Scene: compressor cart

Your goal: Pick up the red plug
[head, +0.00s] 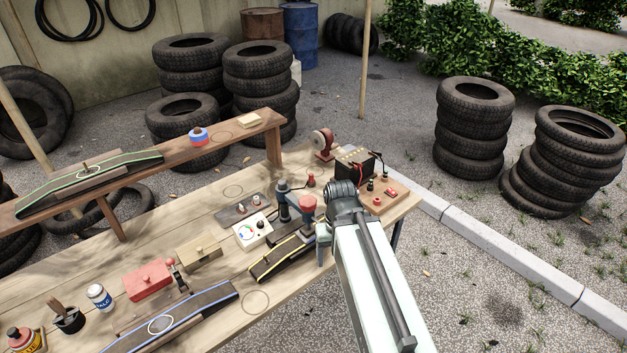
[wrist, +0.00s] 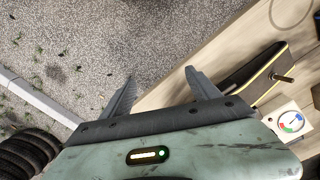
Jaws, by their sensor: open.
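Several small red pieces show in the head view, and I cannot tell for sure which is the red plug. One small red piece (head: 311,180) stands on the bench behind a red-topped blue-grey device (head: 307,203). Another red piece (head: 391,192) is on the wooden board (head: 404,196) at the bench's right end, beside the dark battery. My gripper is open and empty in the wrist view (wrist: 160,72), with its fingers apart over the bench's edge and the gravel. In the head view it is mostly hidden by my arm.
A yellow-edged black curved part (head: 285,258) lies near my gripper, with a white gauge box (head: 253,230) behind it. A dark battery (head: 355,165) stands at the back right. A red box (head: 148,281) and bottles are at left. Stacked tyres (head: 472,130) stand beyond.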

